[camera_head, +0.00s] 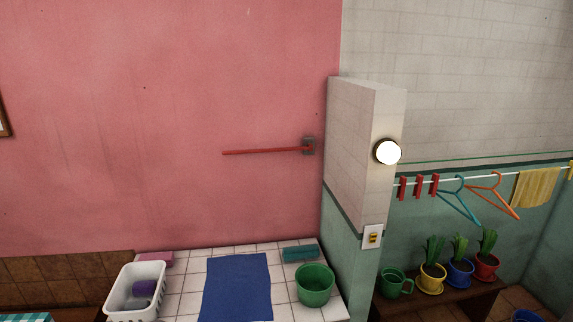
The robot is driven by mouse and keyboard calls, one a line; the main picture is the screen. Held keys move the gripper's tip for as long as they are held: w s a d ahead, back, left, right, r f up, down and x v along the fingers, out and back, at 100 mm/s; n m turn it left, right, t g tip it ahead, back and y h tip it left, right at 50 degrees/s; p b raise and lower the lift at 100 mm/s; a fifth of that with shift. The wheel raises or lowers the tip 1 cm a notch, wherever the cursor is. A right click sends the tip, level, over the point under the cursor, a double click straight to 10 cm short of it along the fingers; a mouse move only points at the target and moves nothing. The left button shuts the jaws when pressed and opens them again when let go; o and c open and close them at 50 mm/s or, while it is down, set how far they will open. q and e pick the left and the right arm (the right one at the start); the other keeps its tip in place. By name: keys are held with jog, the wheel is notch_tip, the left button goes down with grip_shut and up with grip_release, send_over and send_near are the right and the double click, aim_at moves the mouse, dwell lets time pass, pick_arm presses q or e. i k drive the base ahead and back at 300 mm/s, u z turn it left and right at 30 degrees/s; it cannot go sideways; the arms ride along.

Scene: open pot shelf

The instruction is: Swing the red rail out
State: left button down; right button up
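The red rail (262,151) is a thin bar on the pink wall. Its right end meets a small grey wall bracket (308,146). The bar runs left from the bracket, close to level, with a free left end. From this view I cannot tell how far it stands off the wall. Neither of my grippers is in view, and nothing touches the rail.
Below is a white tiled counter (185,280) with a white basket (135,290), blue mat (237,288) and green pot (315,285). A tiled pillar (350,150) with a lit lamp (387,152) stands right of the rail. Hangers and potted plants are farther right.

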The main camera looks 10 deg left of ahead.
aim_at(309, 148)
jog(key=u, duration=1.1)
jog(key=i, duration=1)
jog(key=u, duration=0.15)
